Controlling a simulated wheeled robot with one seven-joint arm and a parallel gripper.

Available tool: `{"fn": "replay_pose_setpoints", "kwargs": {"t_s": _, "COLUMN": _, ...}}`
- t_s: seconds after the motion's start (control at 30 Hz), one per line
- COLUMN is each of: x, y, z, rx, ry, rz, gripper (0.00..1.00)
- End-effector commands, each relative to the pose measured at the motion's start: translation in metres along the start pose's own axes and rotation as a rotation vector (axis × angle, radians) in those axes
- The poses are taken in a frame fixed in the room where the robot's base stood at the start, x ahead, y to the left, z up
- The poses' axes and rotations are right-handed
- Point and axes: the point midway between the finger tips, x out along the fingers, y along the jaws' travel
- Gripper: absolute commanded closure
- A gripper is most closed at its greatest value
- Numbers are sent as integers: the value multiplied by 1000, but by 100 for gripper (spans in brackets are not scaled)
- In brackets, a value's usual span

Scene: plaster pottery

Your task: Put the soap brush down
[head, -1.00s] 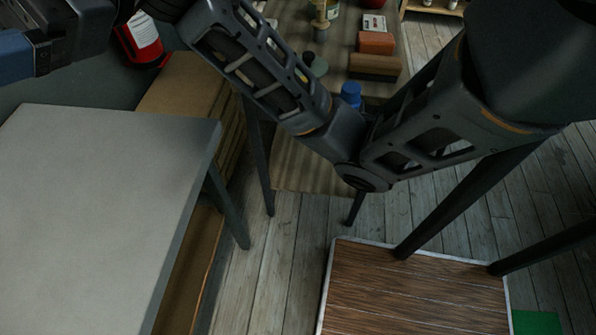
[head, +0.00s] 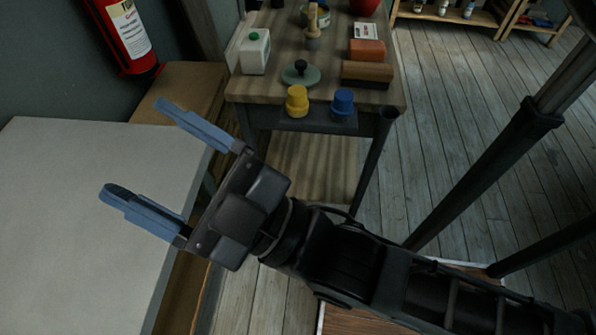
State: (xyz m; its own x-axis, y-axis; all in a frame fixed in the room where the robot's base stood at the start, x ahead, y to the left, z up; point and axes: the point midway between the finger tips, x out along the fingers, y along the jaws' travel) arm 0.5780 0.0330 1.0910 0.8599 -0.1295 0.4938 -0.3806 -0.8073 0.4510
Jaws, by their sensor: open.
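My gripper (head: 134,148) is open, its two blue fingers spread wide and pointing left over the grey-white tabletop's right edge. Nothing shows between the fingers. A small upright wooden piece with a narrow neck (head: 312,28) stands on the wooden table at the back; it may be the soap brush, but I cannot tell for sure. It is well apart from my gripper, up and to the right.
The pale tabletop (head: 75,230) at left is bare. The wooden table (head: 330,95) holds a white bottle (head: 255,52), a dark-knobbed green disc (head: 300,75), an orange block (head: 367,50) and a brown block (head: 367,74). Yellow (head: 297,101) and blue (head: 343,102) jars sit at its front. A fire extinguisher (head: 128,38) hangs behind.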

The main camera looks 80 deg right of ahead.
Motion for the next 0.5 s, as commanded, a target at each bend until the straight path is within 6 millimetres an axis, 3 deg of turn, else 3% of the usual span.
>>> {"fn": "replay_pose_setpoints", "kwargs": {"t_s": 0.03, "x": -25, "y": -5, "z": 10, "rx": 80, "ry": -81, "rz": -58, "gripper": 19}}
{"fn": "replay_pose_setpoints", "kwargs": {"t_s": 0.3, "x": -143, "y": -2, "z": 56, "rx": 413, "ry": -496, "rz": -279, "gripper": 19}}
{"fn": "replay_pose_setpoints", "kwargs": {"t_s": 0.5, "x": -193, "y": 15, "z": 72, "rx": 515, "ry": -685, "rz": -352, "gripper": 19}}
